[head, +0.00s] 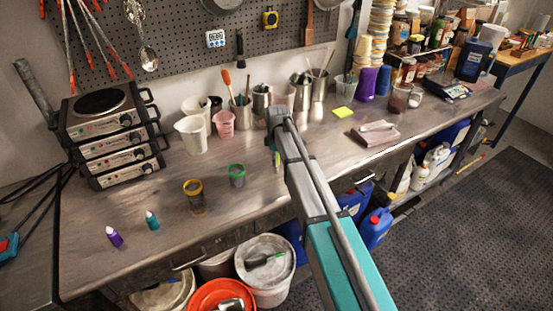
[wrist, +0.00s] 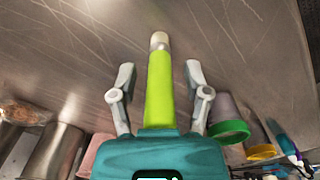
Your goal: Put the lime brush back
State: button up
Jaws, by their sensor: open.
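The lime brush (wrist: 159,100) shows in the wrist view as a lime-green shaft with a pale end, close to the camera. It lies between the two fingers of my gripper (wrist: 160,74). The fingers are spread, with a visible gap on each side of the shaft. A small lime patch, likely the same brush (head: 277,160), shows beside my arm over the bench in the head view. My arm and gripper body hide the rest of it. I cannot tell what its hidden end touches.
A green-rimmed jar (head: 237,176) and a yellow-rimmed jar (head: 194,196) stand left of my arm on the metal bench (head: 120,205). Cups (head: 191,134) and tool pots line the back. A white bucket (head: 270,295) and an orange bucket (head: 200,297) stand below the front edge.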

jog(key=shift+r, duration=0.2)
notch_tip(320, 180, up, 12)
jog(key=p, duration=1.2)
dwell(0.9)
jog(key=s+d+m, duration=1.5)
jog(key=s+d, duration=0.8)
jog(key=s, duration=0.3)
jog(key=shift+m, duration=0.4)
notch_tip(320, 180, down, 4)
jog(key=b, duration=0.4)
jog(key=shift+f, duration=0.15)
